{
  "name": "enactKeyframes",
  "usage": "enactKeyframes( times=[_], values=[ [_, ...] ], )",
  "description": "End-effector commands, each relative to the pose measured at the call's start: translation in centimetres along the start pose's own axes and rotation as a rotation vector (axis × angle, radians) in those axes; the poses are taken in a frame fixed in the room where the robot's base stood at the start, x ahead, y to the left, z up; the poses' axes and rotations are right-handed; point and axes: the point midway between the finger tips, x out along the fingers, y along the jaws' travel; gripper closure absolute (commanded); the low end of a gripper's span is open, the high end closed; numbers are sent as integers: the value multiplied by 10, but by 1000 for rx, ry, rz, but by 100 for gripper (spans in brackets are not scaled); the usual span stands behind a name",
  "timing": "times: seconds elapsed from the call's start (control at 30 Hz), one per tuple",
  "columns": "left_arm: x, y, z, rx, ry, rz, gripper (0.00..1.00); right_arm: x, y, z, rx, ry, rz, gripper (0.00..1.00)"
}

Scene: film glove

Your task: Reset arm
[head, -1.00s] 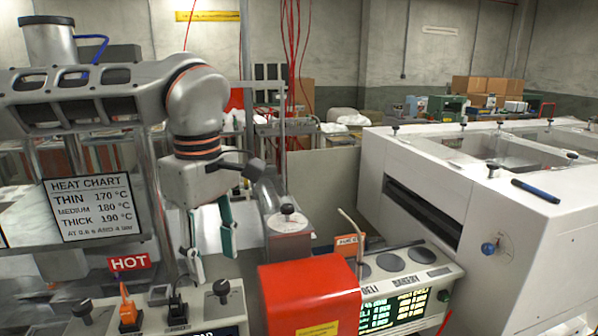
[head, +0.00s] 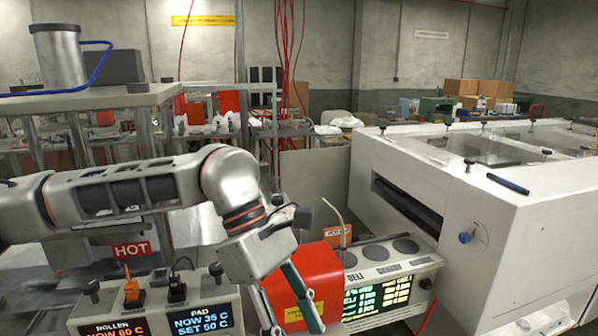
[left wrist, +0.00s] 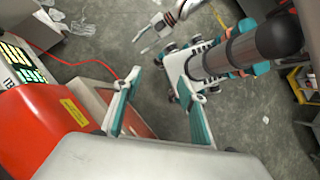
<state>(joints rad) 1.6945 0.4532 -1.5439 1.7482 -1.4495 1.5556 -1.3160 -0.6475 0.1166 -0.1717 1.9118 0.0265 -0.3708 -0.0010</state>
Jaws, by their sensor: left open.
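My left gripper (head: 297,308) hangs from my left arm, which reaches in from the left in the head view. It points down in front of the red box (head: 312,277). In the left wrist view the two fingers of the left gripper (left wrist: 160,100) are spread apart with nothing between them, above the grey floor. The red box also shows at the left of that view (left wrist: 40,125). My right gripper cannot be made out in the head view; in the left wrist view, parts of my own body show at the upper right.
A control box with ROLLER and PAD displays (head: 196,318) stands at the lower left. A lit DELI panel (head: 385,298) stands right of the red box. A large white machine (head: 540,225) fills the right, with a blue marker (head: 508,184) on top. A red cable (left wrist: 85,62) lies on the floor.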

Motion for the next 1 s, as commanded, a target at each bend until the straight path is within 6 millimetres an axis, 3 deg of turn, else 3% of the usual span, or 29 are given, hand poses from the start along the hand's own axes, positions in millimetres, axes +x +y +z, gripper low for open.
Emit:
enactKeyframes(
  times=[0.03,0.1,0.23,0.4,0.53,0.67,0.77,0.87,1.0],
  values=[
    [18,-2,16,-17,-92,-22,59,-1,-1,2,1,-4,-1,60],
    [33,-3,42,-50,-222,-38,59,-2,-2,5,2,-9,-2,60],
    [49,-3,87,-135,-466,-73,59,-2,-2,6,2,-10,-3,60],
    [47,2,133,-291,-786,-127,59,-2,-2,6,2,-10,-3,60],
    [33,14,153,-443,-1028,-173,59,-2,-2,6,0,-10,-3,60],
    [14,32,155,-622,-1267,-224,59,-2,-1,6,-2,-10,-3,60],
    [0,49,143,-775,-1444,-266,59,-2,-1,6,-5,-10,-3,60],
    [-11,68,118,-941,-1618,-310,59,-2,0,6,-7,-10,-3,60],
    [-14,91,65,-1192,-1851,-370,59,-2,0,6,-8,-10,-3,60]
  ],
)
